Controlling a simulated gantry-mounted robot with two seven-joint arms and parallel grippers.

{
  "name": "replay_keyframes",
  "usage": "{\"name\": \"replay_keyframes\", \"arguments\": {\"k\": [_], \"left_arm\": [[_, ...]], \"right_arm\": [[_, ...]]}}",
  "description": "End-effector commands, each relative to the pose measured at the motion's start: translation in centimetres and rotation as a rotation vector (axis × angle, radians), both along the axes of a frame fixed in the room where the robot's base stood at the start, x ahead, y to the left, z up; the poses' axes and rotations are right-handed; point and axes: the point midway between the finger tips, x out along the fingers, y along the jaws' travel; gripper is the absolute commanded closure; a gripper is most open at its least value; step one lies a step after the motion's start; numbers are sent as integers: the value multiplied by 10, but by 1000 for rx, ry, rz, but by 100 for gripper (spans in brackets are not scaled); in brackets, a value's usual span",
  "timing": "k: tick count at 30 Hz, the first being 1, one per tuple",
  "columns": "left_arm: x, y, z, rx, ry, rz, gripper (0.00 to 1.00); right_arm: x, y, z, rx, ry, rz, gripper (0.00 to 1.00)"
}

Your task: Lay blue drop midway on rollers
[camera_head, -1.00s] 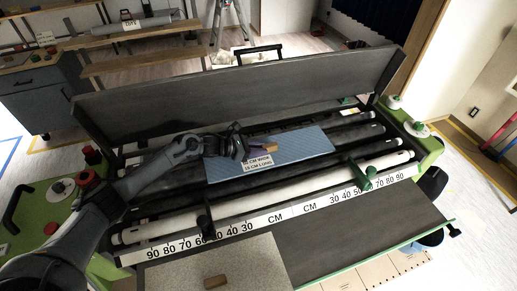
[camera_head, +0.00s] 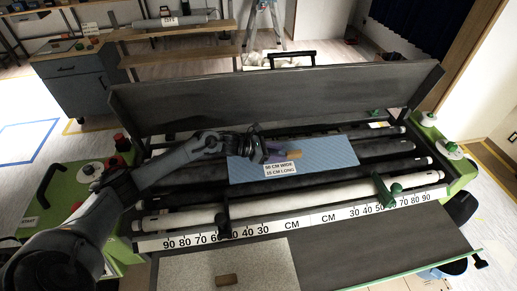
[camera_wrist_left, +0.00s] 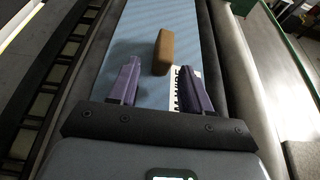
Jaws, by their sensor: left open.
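The blue drop (camera_head: 325,150) is a flat, light-blue sheet lying across the dark rollers (camera_head: 398,167). Its white label (camera_head: 281,169) reads 50 cm wide. A small brown block (camera_head: 294,154) sits on the sheet. My left gripper (camera_head: 268,153) is open, just left of the block and low over the sheet. In the left wrist view, the purple fingers (camera_wrist_left: 158,80) are spread and empty. The block (camera_wrist_left: 163,52) stands ahead of and between their tips, and the right finger partly hides the label. My right gripper is not in view.
A white roller (camera_head: 300,206) runs along the front, with a centimetre scale (camera_head: 370,208) below it. A dark clamp (camera_head: 223,216) and a green clamp (camera_head: 386,190) stand there. A dark panel (camera_head: 280,96) rises behind. Another brown block (camera_head: 227,280) lies on the front pale board.

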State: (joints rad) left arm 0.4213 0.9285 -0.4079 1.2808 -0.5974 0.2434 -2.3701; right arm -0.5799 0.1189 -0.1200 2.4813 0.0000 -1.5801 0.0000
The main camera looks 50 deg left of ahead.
Motion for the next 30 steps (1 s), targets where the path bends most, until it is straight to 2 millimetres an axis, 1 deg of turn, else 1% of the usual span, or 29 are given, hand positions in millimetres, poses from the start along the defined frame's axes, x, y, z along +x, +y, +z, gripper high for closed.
{"name": "replay_keyframes", "arguments": {"k": [1,6,12,18,21,30], "left_arm": [[-9,6,3,7,3,-3,52],[-34,21,15,7,4,-3,52],[-57,36,26,4,4,-3,52],[-70,45,34,1,1,1,52],[-74,47,36,2,1,-1,52],[-76,48,38,0,-1,-2,52]], "right_arm": [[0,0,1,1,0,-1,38],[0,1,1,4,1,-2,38],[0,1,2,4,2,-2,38],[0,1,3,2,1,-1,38],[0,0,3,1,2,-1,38],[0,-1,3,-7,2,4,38]]}}
